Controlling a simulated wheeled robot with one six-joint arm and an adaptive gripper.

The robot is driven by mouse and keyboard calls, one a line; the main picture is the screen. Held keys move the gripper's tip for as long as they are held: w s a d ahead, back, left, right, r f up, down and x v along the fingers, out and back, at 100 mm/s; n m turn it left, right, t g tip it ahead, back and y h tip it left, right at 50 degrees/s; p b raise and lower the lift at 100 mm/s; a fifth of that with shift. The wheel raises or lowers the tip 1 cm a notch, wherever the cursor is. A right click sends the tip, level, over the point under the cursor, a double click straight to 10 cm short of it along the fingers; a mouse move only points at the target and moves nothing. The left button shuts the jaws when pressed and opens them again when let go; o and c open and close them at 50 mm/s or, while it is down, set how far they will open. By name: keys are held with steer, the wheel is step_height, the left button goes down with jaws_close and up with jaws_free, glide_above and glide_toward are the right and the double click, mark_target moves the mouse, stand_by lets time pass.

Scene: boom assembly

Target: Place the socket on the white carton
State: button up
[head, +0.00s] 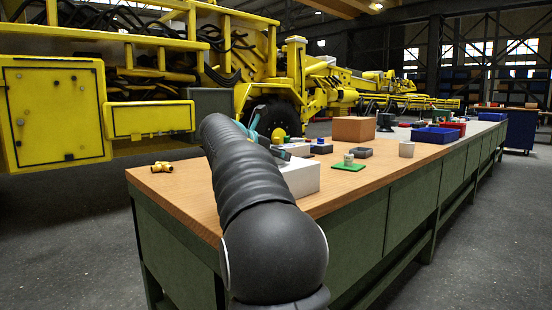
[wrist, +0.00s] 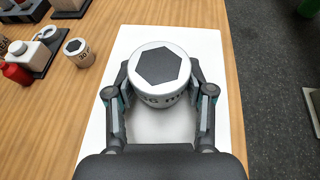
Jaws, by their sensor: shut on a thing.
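The socket (wrist: 160,72) is a white cylinder with a dark hexagonal recess on top and dark markings on its side. My gripper (wrist: 158,92) is shut on it, one finger on each side, and the socket looks upright. The white carton (wrist: 125,45) lies directly below the socket and fingers in the wrist view. I cannot tell whether the socket touches the carton's top. In the head view the white carton (head: 303,180) stands at the bench's near edge, partly hidden by my arm. My arm mostly hides the gripper and socket there.
A smaller socket (wrist: 79,52) stands on the wooden bench left of the carton, near a red bottle (wrist: 15,74). A brass fitting (head: 162,167), a green mat (head: 341,167), a brown box (head: 354,129) and a blue bin (head: 435,135) are also on the bench.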

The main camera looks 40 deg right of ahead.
steer(key=o, duration=1.3)
steer(key=shift+f, duration=0.1)
steer(key=shift+a+r, duration=0.1)
steer(key=shift+r, duration=0.15)
steer(key=p+v, duration=0.1)
steer(key=v, duration=1)
steer(key=shift+r, duration=0.1)
steer(key=shift+s+a+r, duration=0.1)
steer(key=shift+a, duration=0.25)
